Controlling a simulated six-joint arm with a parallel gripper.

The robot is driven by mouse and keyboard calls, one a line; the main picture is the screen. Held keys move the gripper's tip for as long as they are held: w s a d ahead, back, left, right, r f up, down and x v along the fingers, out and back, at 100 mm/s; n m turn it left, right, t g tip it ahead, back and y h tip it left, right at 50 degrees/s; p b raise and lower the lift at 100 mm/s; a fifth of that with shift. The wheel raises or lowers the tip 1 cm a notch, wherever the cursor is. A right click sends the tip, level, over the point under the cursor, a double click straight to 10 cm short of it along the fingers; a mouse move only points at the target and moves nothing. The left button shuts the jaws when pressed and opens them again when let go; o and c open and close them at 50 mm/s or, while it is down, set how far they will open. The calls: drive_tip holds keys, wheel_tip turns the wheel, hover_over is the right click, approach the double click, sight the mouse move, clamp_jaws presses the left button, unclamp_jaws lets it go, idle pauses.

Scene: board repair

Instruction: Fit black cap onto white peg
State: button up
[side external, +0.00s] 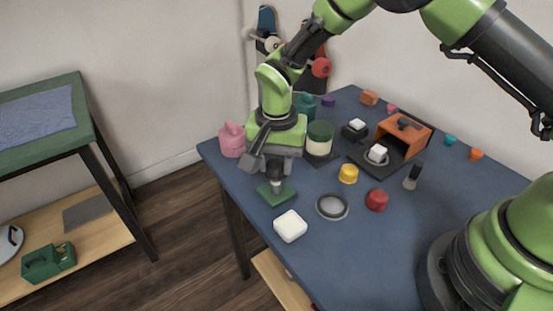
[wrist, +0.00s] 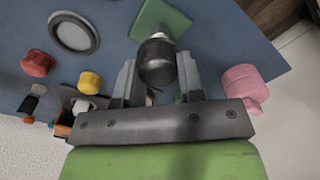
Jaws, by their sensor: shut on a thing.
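The black cap (wrist: 158,62) sits between the two fingers of my gripper (wrist: 157,78) in the wrist view, and the gripper is shut on it. In the side view my gripper (side external: 275,166) points down and holds the cap above a green square base (side external: 285,197). A short pale peg (side external: 277,186) shows under the cap, standing on the base. The cap looks in line with the peg, but I cannot tell whether they touch. In the wrist view the cap hides most of the peg, and the green base (wrist: 172,18) lies beyond it.
A pink bottle (side external: 232,140) and a green-lidded jar (side external: 319,142) stand close behind. The table edge is near the base.

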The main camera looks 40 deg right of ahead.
sight(276, 175)
drive_tip(key=shift+f, duration=0.1)
drive_tip(key=shift+f, duration=1.1)
drive_tip(key=shift+f, duration=0.6)
idle(0.6)
drive_tip(key=o, duration=0.6)
drive_tip(key=shift+r, duration=5.5)
